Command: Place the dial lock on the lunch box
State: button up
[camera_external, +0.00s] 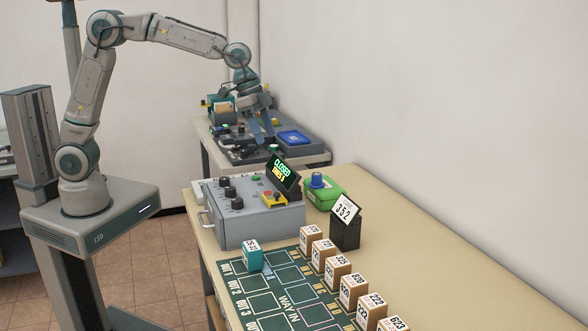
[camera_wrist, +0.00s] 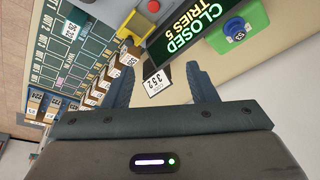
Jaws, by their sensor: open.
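A green box (camera_external: 323,193) that looks like the lunch box stands on the table behind the grey control box. A blue round piece (camera_external: 317,181), likely the dial lock, sits on top of it. In the wrist view the green box (camera_wrist: 245,28) is at the upper right, with the blue piece (camera_wrist: 235,30) on it showing a small number. My gripper (camera_external: 262,137) is open, raised in the air beyond the grey box and apart from the green box. Its fingers (camera_wrist: 160,73) show spread in the wrist view, with nothing held between them.
The grey control box (camera_external: 262,218) has knobs and a display (camera_external: 284,174) reading "CLOSED TRIES 5". A dark holder (camera_external: 345,232) bears a "352" card. Several numbered blocks (camera_external: 337,270) line a green mat (camera_external: 262,299). A back table holds equipment and a blue tray (camera_external: 293,138). The right table side is clear.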

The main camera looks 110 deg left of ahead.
jog(key=s+d+r, duration=0.3)
jog(key=s+d, duration=0.8)
jog(key=d, duration=0.3)
jog(key=s+d+f, duration=0.2)
jog(key=s+d, duration=0.2)
jog(key=s, duration=0.4)
jog(key=s+d+f, duration=0.3)
jog(key=s+d, duration=0.1)
jog(key=s, duration=0.4)
jog(key=shift+s, duration=0.15)
